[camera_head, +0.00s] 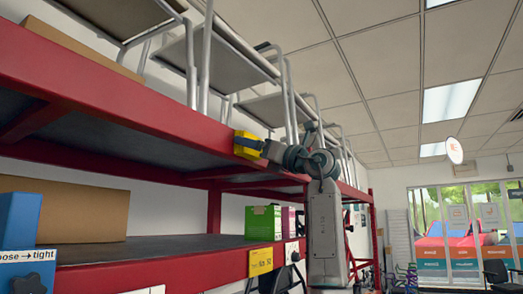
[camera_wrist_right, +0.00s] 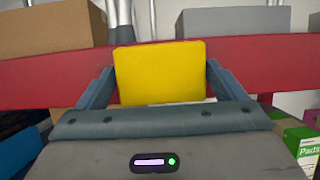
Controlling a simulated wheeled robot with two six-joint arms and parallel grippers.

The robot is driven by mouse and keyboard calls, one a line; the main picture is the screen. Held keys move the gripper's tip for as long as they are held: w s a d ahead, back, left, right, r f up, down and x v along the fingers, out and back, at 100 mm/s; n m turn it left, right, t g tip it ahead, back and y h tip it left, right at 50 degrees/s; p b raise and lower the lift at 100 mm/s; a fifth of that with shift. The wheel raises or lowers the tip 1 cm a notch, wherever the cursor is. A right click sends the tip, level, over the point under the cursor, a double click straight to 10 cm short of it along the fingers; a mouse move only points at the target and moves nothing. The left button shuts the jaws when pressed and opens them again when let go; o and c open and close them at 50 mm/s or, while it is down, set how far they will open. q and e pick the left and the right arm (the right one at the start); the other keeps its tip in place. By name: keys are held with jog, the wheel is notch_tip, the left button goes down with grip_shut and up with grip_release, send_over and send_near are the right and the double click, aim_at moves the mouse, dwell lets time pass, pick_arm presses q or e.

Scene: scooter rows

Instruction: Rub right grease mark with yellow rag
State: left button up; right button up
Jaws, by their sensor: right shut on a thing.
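My right gripper (camera_wrist_right: 160,85) is shut on the yellow rag (camera_wrist_right: 162,72), a square yellow block shape that fills the space between its fingers. In the head view the yellow rag (camera_head: 247,145) is at the front face of the red upper shelf beam (camera_head: 130,105), at the beam's right part. It looks against the beam or very close to it; I cannot tell which. No grease mark shows; the rag and gripper cover that part of the beam. My left gripper is not in view.
Below, a lower shelf holds a cardboard box (camera_head: 70,210), a green box (camera_head: 263,222) and a purple box (camera_head: 288,222). Metal-framed chairs or racks (camera_head: 225,65) stand on the upper shelf. A blue bin (camera_head: 18,220) is at the left edge. Open room lies to the right.

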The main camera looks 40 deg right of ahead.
jog(key=shift+a, duration=0.25)
jog(key=shift+s+a+b, duration=0.1)
jog(key=shift+s+a, duration=0.45)
jog(key=shift+a, duration=0.65)
jog(key=shift+s+a+b, duration=0.15)
jog(key=shift+s+a, duration=0.35)
jog(key=shift+a, duration=0.75)
jog(key=shift+s+a+b, duration=0.1)
jog(key=shift+s+a, duration=0.45)
jog(key=shift+a, duration=0.65)
jog(key=shift+d, duration=0.1)
jog(key=shift+s+d+f+b, duration=0.1)
jog(key=shift+s+d+b, duration=0.25)
jog(key=shift+s, duration=0.35)
jog(key=s, duration=0.1)
jog(key=s+d, duration=0.1)
jog(key=s, duration=0.2)
jog(key=shift+d+b, duration=0.3)
jog(key=shift+d, duration=0.05)
